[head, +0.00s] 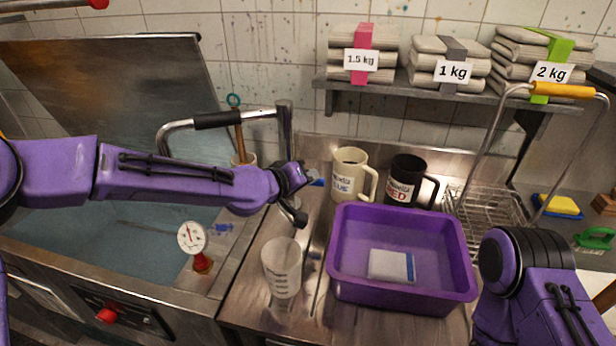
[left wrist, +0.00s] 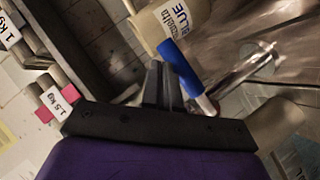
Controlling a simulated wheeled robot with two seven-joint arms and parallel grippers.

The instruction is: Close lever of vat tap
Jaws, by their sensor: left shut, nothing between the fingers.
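The blue lever (head: 317,182) of the vat tap shows as a small blue end just right of my left gripper (head: 302,175) in the head view. The left wrist view shows more of the lever (left wrist: 180,68), a blue sleeve on a metal rod. It lies right beside the shut, empty fingers of my left gripper (left wrist: 162,85); I cannot tell whether they touch. The tap's metal outlet (head: 296,214) shows below my gripper. My arm hides most of the tap body. My right arm is at the lower right; its gripper is out of view.
A measuring beaker (head: 281,268) stands below the tap. Right of it is a purple tub (head: 345,285) with a white block inside. A cream mug (head: 350,175) and a black mug (head: 404,182) stand behind. The vat (head: 110,250) is at left, its lid raised.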

